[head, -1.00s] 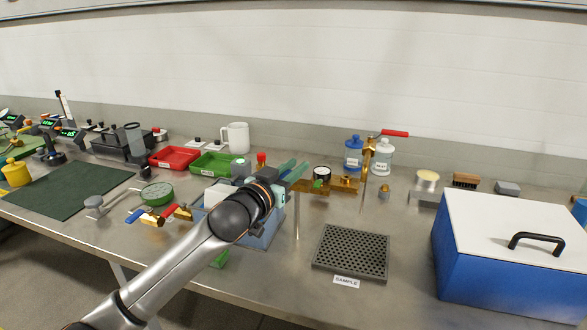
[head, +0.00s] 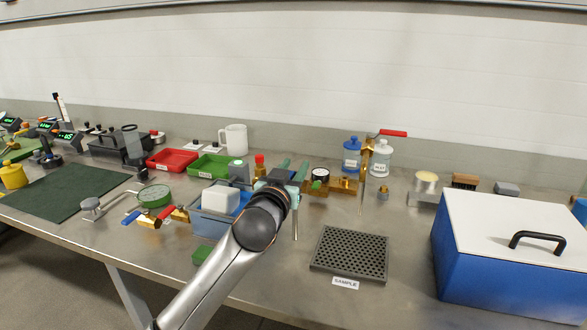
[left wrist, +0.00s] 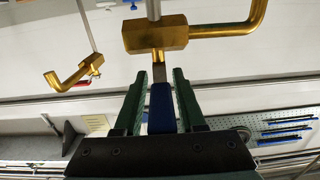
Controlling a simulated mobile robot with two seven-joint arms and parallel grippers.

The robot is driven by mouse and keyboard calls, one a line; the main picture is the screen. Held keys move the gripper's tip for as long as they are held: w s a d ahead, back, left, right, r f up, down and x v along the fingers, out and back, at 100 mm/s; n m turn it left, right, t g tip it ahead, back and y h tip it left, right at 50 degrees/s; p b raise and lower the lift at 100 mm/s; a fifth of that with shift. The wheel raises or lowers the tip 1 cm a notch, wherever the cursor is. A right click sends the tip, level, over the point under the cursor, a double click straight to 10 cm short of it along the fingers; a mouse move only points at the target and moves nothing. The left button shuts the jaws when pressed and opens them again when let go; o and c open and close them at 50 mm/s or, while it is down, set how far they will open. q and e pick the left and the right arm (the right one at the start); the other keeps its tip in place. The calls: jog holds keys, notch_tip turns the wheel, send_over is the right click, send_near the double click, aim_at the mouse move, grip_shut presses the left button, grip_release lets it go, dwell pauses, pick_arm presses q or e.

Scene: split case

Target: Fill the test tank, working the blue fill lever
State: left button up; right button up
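My left gripper (head: 292,170) is at mid-bench, its green fingers pointing away from me, beside the brass valve fitting (head: 318,187) with a dark round gauge. In the left wrist view, a blue lever (left wrist: 161,112) lies between the two fingers, with narrow gaps seeming to show on both sides near the tips. The brass valve body (left wrist: 156,36) with its bent pipe is just beyond the fingertips. The head view does not show this blue lever clearly behind the gripper. I cannot tell which vessel is the test tank. My right gripper is not in view.
A blue bin (head: 205,226) holding a white block (head: 220,199) stands left of my gripper. A perforated dark plate (head: 350,254) lies to the right. A red-handled brass tap (head: 370,150) stands behind; a blue case (head: 480,265) fills the right.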

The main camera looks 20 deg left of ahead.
pick_arm(q)
jog(key=shift+o, duration=1)
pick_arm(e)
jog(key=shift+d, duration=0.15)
pick_arm(q)
jog(key=s, duration=1.2)
jog(key=shift+s+a, duration=0.15)
jog(key=shift+s, duration=0.1)
